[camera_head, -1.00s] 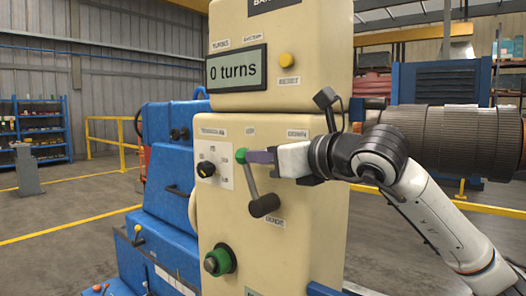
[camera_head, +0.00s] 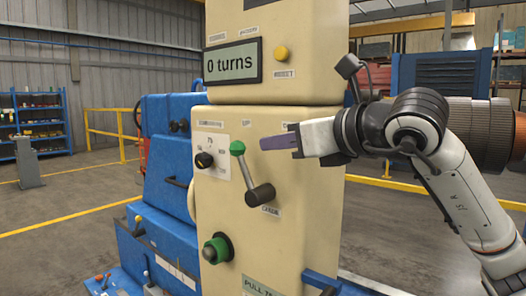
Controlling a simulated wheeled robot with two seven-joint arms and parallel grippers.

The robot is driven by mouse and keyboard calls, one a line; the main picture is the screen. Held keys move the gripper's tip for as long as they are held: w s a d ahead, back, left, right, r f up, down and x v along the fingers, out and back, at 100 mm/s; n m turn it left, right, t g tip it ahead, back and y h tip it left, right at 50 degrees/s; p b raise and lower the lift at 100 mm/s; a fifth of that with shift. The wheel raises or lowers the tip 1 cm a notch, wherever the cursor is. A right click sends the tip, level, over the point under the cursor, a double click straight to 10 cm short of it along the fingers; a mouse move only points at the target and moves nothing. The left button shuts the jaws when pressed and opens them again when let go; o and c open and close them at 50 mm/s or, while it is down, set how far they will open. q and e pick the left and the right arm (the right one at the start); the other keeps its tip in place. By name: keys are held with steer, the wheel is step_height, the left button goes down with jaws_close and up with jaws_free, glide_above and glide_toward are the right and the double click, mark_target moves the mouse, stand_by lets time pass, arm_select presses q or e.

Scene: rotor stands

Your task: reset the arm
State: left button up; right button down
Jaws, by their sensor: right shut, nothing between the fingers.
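My right gripper (camera_head: 277,142) comes in from the right in front of the cream machine cabinet (camera_head: 309,205). Its purple fingertips are shut with nothing between them. They point left, a short gap to the right of the green knob (camera_head: 237,147) on the crank lever (camera_head: 246,172). The lever runs from the green knob at upper left down to a dark hub (camera_head: 260,194). My left gripper is not in view.
The display (camera_head: 232,63) reads "0 turns", with a yellow button (camera_head: 281,54) beside it. A black dial (camera_head: 204,160) and a green-collared knob (camera_head: 217,249) are on the cabinet. Blue machinery (camera_head: 166,190) stands left. Yellow railings (camera_head: 105,131) and a blue shelf (camera_head: 40,122) are behind.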

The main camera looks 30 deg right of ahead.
steer(key=v, duration=0.7)
steer(key=s+a+f+g+y, duration=0.1)
steer(key=a+f+g+y, duration=0.3)
steer(key=a+f+y, duration=0.5)
steer(key=a+f+g+y, duration=0.5)
steer(key=a+y, duration=0.1)
steer(key=a, duration=0.6)
steer(key=w+d+f+m+t+h, duration=0.2)
steer(key=d+f+m+t+h, duration=0.15)
steer(key=f+m, duration=0.6)
steer(key=w+d+f+m+t+h, duration=0.15)
steer(key=f+m+t+h, duration=0.3)
steer(key=f+m, duration=0.45)
steer(key=w+d+f+m+t+h, duration=0.1)
steer(key=d+f+m+t+h, duration=0.3)
steer(key=f+m, duration=0.45)
steer(key=s+a+f+m+g+h, duration=0.1)
steer(key=s+f+m+g, duration=0.3)
steer(key=s+f, duration=0.6)
steer(key=s+a+f+m+g+h, duration=0.1)
steer(key=s+f+m+g, duration=0.4)
steer(key=s+f, duration=0.5)
step_height(320, 180, down, 6)
steer(key=shift+a+r+m+g+h+p, duration=0.1)
steer(key=shift+a+m+g+h+p, duration=0.25)
steer(key=shift+h, duration=0.35)
